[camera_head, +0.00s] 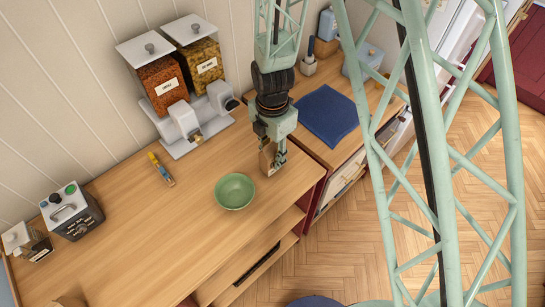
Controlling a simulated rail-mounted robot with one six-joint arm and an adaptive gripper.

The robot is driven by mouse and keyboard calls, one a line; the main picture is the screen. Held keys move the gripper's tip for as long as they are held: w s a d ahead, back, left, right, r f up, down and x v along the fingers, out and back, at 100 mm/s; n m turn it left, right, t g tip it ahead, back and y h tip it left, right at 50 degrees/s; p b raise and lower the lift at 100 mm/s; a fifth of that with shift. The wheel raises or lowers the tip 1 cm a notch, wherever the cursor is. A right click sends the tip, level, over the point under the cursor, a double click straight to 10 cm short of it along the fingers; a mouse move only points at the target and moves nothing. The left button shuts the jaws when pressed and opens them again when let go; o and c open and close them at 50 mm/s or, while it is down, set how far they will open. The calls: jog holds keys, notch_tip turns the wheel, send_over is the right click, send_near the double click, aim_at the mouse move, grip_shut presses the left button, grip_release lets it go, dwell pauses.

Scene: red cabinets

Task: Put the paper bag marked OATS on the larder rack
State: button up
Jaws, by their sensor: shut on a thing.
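My gripper (271,165) hangs over the right end of the wooden counter, pointing down, just right of a green bowl. It is shut on a small brown paper bag (266,157), which is partly hidden by the fingers. No OATS marking can be read on it from here. I cannot tell whether the bag touches the counter. No larder rack can be made out for sure in this view.
The green bowl (235,191) is close beside my gripper. Two filled dispensers (163,84) stand at the back wall. A blue cloth (326,115) lies on the counter to the right. Open shelves (262,252) show below the front edge. The counter's left middle is mostly clear.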

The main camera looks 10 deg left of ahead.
jog(key=shift+f, duration=0.45)
jog(key=shift+f, duration=0.15)
jog(key=o, duration=1.1)
jog(key=shift+c, duration=0.2)
jog(key=shift+r, duration=0.3)
jog(key=shift+r+b, duration=0.3)
jog(key=shift+r, duration=5.55)
